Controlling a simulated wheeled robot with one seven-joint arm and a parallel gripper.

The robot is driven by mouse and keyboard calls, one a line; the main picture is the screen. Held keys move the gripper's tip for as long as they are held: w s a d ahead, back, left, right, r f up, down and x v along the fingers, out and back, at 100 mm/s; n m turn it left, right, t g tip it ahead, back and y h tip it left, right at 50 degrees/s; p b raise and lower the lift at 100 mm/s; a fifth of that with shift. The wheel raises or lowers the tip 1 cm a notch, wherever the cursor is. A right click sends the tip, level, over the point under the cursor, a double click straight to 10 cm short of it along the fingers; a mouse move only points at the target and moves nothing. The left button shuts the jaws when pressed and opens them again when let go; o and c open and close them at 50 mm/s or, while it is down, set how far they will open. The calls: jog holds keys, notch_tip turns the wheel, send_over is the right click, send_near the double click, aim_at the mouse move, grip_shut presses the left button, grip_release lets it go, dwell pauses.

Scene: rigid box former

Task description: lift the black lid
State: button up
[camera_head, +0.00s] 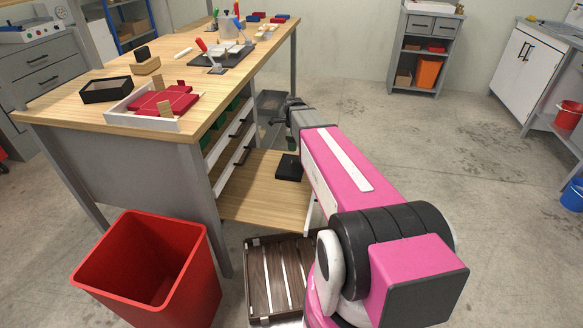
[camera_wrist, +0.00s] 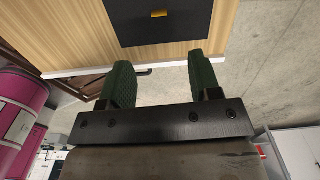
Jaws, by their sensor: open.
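In the head view a flat black piece (camera_head: 288,168), which looks like the same lid, lies on the low wooden board under the bench, partly beside my arm. My gripper (camera_wrist: 160,70) is open, with two green-padded fingers apart and nothing between them. The lid is beyond the fingertips, apart from them. In the head view my gripper (camera_head: 290,106) is small and dark at the arm's far end.
The workbench (camera_head: 60,108) holds an open black box (camera_head: 106,90), a white tray (camera_head: 112,117) with red pieces and several tools. A red bin (camera_head: 150,262) and a slatted brown crate (camera_head: 257,285) stand on the floor below. Open floor lies to the right.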

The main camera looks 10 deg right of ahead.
send_over(293, 164)
jog(key=shift+m, duration=0.3)
notch_tip(293, 164, down, 6)
jog(key=shift+s+r, duration=0.15)
jog(key=shift+r, duration=0.05)
jog(key=shift+s+a+f, duration=0.1)
jog(key=shift+a+f, duration=0.1)
jog(key=shift+f, duration=1.1)
jog(key=shift+a+f, duration=0.2)
jog(key=shift+f, duration=1.1)
jog(key=c, duration=1)
